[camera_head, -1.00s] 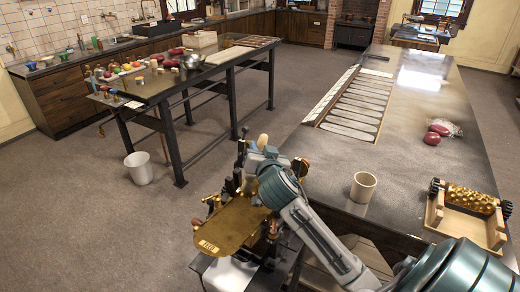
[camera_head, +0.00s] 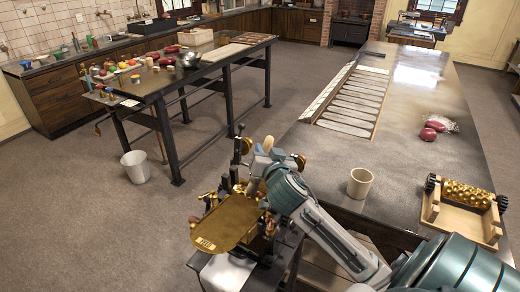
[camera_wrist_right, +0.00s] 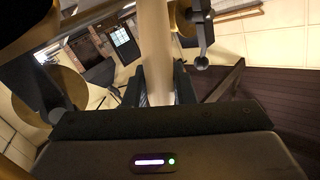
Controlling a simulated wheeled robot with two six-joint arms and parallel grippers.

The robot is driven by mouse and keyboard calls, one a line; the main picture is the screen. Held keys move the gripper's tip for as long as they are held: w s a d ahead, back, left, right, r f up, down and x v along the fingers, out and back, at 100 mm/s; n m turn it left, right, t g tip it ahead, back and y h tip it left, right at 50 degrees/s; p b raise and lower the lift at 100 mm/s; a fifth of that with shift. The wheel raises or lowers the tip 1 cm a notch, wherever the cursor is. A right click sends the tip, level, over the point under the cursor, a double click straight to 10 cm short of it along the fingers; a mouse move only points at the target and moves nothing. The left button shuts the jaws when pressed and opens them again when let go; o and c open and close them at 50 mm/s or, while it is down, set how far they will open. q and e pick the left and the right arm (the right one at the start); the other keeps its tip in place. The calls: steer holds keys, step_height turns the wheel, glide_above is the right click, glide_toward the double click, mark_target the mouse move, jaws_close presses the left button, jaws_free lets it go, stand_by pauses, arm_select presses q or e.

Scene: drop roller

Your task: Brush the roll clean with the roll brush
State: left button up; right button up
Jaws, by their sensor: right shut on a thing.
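My right gripper (camera_head: 262,168) is over the drop roller machine (camera_head: 228,222), at its back, shut on a pale handle (camera_head: 268,143), which I take to be the roll brush. The handle's rounded tip stands up above the jaws. In the right wrist view the pale shaft (camera_wrist_right: 155,55) rises from between the jaws. The brush's bristles are hidden, and I cannot tell whether they touch a roll. The machine has a brass tray in front, and brass parts (camera_wrist_right: 48,95) show close at the left in the wrist view. A studded brass roll (camera_head: 467,194) lies in a wooden cradle at right. My left gripper is out of view.
A cream cup (camera_head: 360,182) stands on the dark worktop beside my right arm. Red lumps (camera_head: 429,132) and a long slotted tray (camera_head: 352,100) lie farther back. A white bucket (camera_head: 136,167) stands on the floor at left. Another table (camera_head: 205,72) holds jars and bowls.

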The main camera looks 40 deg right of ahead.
steer(key=shift+s+d+f, duration=0.1)
steer(key=shift+s+d, duration=0.25)
steer(key=shift+s, duration=0.45)
steer(key=shift+s+d+f, duration=0.1)
steer(key=shift+s+d, duration=0.2)
steer(key=shift+s, duration=0.5)
steer(key=shift+s+d+p, duration=0.1)
steer(key=shift+s+p, duration=0.1)
steer(key=shift+p, duration=0.15)
steer(key=shift+s+f+p, duration=0.3)
steer(key=shift+s, duration=0.05)
steer(key=shift+w, duration=0.1)
steer(key=shift+a, duration=0.2)
